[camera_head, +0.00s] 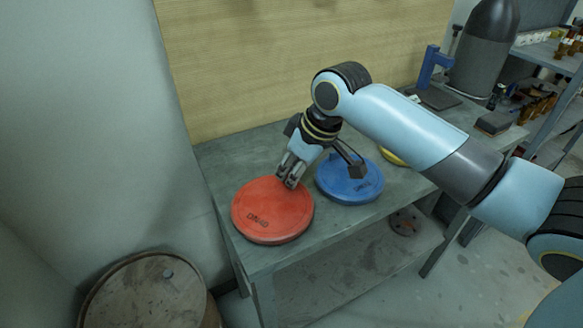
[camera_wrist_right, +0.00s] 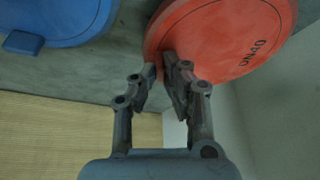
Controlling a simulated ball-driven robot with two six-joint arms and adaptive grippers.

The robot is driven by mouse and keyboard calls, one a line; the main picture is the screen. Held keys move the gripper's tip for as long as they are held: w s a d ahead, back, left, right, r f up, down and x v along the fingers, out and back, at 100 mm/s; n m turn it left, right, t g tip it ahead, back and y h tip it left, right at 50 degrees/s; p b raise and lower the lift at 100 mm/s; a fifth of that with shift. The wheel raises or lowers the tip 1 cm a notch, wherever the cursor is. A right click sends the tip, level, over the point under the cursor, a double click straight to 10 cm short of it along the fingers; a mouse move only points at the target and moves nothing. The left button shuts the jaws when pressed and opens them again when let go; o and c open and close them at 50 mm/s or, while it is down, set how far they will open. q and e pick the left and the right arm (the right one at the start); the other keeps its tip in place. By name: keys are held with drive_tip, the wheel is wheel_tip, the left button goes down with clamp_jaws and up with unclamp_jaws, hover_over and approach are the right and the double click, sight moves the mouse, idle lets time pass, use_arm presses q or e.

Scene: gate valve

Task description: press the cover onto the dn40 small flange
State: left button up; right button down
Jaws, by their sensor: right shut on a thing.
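A red round cover (camera_head: 270,212) with dark lettering that looks like DN40 lies flat at the left front corner of the grey table. It also shows in the wrist view (camera_wrist_right: 215,40). My right gripper (camera_head: 290,182) comes down at its far edge. In the wrist view the right gripper's fingers (camera_wrist_right: 166,72) are close together at the cover's rim, shut on it. No small flange can be made out; whether one is hidden under the cover I cannot tell. My left gripper is not in view.
A blue round cover (camera_head: 349,186) lies just right of the red one. A yellow piece (camera_head: 392,157) is partly hidden behind my arm. A round flange-like part (camera_head: 405,221) sits on the lower shelf. A rusty barrel (camera_head: 150,295) stands at the lower left.

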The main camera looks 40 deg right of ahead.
idle(0.4)
drive_tip(key=c, duration=1.4)
unclamp_jaws()
drive_tip(key=shift+o, duration=0.2)
